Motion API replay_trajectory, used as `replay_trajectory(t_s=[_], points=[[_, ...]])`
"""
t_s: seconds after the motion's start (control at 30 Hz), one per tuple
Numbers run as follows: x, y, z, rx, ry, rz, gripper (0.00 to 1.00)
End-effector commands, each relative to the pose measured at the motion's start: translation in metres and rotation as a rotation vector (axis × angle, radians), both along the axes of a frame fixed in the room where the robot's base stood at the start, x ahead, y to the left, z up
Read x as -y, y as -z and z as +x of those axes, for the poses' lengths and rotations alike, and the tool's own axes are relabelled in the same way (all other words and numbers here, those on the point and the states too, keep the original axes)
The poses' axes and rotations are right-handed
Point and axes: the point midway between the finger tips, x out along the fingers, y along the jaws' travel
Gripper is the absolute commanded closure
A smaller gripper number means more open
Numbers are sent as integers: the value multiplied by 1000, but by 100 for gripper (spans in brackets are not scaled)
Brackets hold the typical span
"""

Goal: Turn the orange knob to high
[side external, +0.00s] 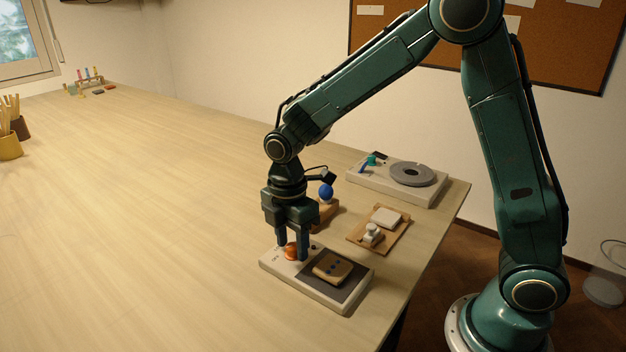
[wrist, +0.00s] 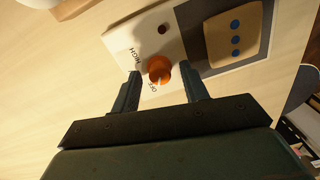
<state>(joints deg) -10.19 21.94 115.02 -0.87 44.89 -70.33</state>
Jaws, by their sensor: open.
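The orange knob (wrist: 159,68) sits on a white panel (wrist: 120,38) with the words HIGH and OFF printed beside it. A pale pointer mark on the knob faces the OFF label in the wrist view. In the side view the knob (side external: 290,252) is partly hidden by a finger. My gripper (wrist: 162,85) is open, with one finger on each side of the knob. Its fingertips (side external: 292,253) are down close to the panel in the side view. I cannot tell whether either finger touches the knob.
A wooden block with blue dots (side external: 332,266) lies on the panel's dark pad (side external: 308,276). Behind are a blue ball (side external: 325,192), a wooden board (side external: 357,235) with white pieces, and a device with a grey disc (side external: 412,174). The table's left side is mostly clear.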

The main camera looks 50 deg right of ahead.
Motion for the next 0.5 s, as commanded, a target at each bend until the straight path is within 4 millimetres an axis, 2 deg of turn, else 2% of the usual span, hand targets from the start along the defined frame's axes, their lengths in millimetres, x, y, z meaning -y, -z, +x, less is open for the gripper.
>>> replay_trajectory(t_s=[0.07,0.27,0.5], points=[[0,0,0,0,0,0,59],[0,0,0,0,0,0,99],[0,0,0,0,9,0,100]])
